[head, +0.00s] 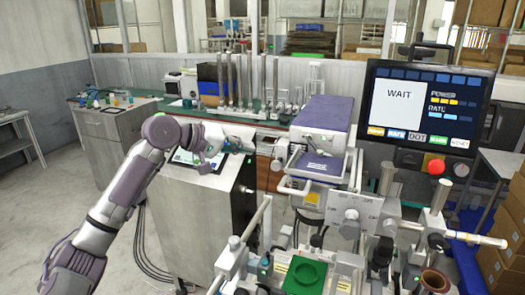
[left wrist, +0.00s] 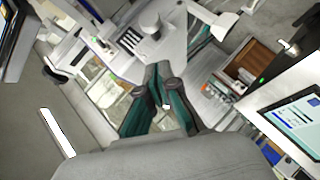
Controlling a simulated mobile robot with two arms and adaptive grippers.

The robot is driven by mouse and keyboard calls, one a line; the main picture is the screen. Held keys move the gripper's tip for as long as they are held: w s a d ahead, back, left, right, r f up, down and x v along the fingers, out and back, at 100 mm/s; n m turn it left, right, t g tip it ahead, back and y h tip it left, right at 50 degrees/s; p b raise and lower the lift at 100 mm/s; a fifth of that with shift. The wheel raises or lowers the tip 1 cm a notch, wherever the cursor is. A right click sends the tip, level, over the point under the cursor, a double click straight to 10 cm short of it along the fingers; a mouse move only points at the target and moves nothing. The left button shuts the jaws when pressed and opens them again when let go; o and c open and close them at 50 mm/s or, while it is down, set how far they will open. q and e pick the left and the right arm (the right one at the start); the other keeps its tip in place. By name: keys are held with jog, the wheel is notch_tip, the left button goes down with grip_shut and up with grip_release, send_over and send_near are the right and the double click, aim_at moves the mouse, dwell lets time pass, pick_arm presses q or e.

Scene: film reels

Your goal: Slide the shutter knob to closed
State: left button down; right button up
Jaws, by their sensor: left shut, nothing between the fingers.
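My left gripper (head: 278,150) reaches in from the left, beside the machine with the purple cover (head: 325,113). In the left wrist view, its dark fingers (left wrist: 163,84) are shut with nothing between them. Beyond the fingertips, a grey round knob (left wrist: 150,24) stands out from a light grey plate. I cannot tell for sure whether it is the shutter knob, nor whether its setting is open or closed. The fingertips appear apart from it. My right gripper is not in view.
A monitor (head: 421,108) reading WAIT stands at the right, with a red button (head: 435,167) below it. A small tablet (head: 200,159) lies on the steel cabinet (head: 196,222). Metal posts and a green fixture (head: 304,275) crowd the front.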

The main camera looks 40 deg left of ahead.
aim_at(276, 166)
pick_arm(q)
jog(key=w+d+f+p, duration=0.1)
jog(key=d+f, duration=0.2)
jog(key=f, duration=0.2)
jog(key=shift+w+d, duration=0.35)
jog(key=shift+w, duration=0.05)
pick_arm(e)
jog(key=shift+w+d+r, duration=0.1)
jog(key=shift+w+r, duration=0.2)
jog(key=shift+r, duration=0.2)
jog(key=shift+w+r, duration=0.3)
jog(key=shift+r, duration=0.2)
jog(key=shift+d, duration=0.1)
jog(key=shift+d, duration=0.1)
